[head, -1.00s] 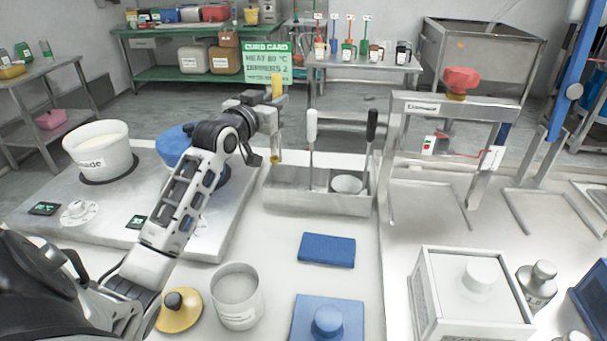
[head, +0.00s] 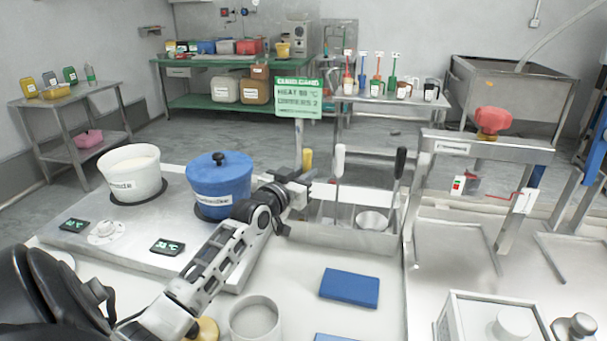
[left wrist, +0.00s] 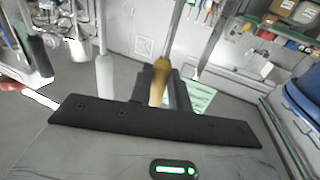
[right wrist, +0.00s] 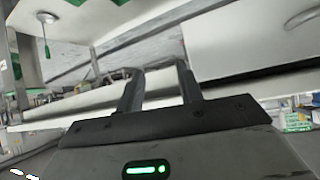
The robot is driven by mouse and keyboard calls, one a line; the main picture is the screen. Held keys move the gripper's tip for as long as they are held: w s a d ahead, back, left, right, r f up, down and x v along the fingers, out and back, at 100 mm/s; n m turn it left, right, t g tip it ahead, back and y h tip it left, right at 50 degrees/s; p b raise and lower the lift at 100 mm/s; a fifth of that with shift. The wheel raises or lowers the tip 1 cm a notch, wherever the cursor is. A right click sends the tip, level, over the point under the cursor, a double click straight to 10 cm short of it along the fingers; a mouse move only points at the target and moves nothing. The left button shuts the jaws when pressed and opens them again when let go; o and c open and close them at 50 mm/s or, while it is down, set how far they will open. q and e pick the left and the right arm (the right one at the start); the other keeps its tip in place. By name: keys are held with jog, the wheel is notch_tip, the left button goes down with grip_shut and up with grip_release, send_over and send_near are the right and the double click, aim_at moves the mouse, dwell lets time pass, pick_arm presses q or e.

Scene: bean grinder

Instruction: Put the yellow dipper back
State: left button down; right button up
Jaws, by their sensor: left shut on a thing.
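My left gripper (head: 300,190) is shut on the yellow-handled dipper and holds it at the left end of the metal dipper rack (head: 350,240). The top of the dipper's yellow handle (head: 307,160) stands above the gripper. The handle also shows between the fingers in the left wrist view (left wrist: 160,80). The dipper's lower part is hidden in the head view, so I cannot tell whether it touches the rack. A white-handled dipper (head: 340,162) and a black-handled dipper (head: 399,165) stand in the rack. My right gripper (right wrist: 160,88) is open and empty, outside the head view.
A blue lidded pot (head: 218,185) stands on the hot plate (head: 150,215), just left of my gripper, beside a white pot (head: 130,175). A blue pad (head: 349,288) and an open canister (head: 255,318) lie in front. A metal press frame (head: 470,150) stands right.

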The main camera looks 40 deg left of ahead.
pick_arm(q)
jog(key=c, duration=1.3)
grip_release()
jog(key=s, duration=0.4)
jog(key=s+d, duration=0.1)
jog(key=s, duration=0.3)
jog(key=s+d, duration=0.1)
jog(key=s, duration=0.2)
jog(key=shift+s+d, duration=0.1)
jog(key=shift+s, duration=0.3)
